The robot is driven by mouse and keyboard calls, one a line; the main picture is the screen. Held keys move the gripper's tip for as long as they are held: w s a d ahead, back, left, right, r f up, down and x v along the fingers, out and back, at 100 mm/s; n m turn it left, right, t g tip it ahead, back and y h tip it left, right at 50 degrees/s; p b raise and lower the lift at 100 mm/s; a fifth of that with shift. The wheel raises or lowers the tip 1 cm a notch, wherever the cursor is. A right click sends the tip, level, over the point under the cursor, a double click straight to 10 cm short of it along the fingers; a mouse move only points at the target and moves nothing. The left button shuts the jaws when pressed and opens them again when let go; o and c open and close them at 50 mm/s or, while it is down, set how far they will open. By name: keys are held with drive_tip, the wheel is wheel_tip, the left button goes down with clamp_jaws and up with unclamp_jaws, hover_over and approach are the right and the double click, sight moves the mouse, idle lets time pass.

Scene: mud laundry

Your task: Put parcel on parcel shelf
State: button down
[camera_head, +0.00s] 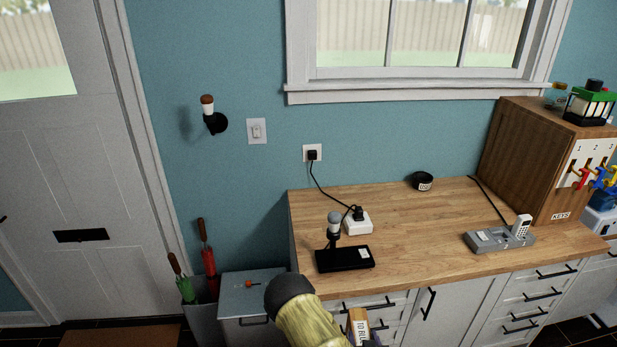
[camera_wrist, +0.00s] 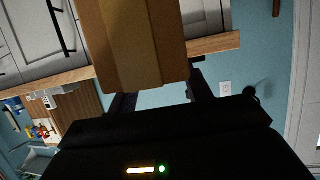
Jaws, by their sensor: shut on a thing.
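The parcel is a brown cardboard box (camera_wrist: 140,45) with a tan strip down its face. It fills the upper middle of the wrist view. My gripper (camera_wrist: 160,92) is shut on it, a dark finger showing on either side of the box's lower end. In the head view only a small part of the parcel (camera_head: 359,325), with printed letters, shows at the bottom edge, beside my yellow and black arm. I cannot make out a parcel shelf in either view.
A wooden key cabinet (camera_head: 515,150) stands right. A grey bin (camera_head: 250,283) and umbrellas (camera_head: 207,260) stand left, near the door (camera_head: 70,170).

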drive_tip(key=shift+d, duration=0.1)
drive_tip(key=shift+s+f, duration=0.25)
drive_tip(key=shift+f, duration=0.7)
drive_tip(key=shift+s+f, duration=0.2)
drive_tip(key=shift+f, duration=0.7)
drive_tip(key=shift+s+f, duration=0.25)
drive_tip(key=shift+f, duration=0.7)
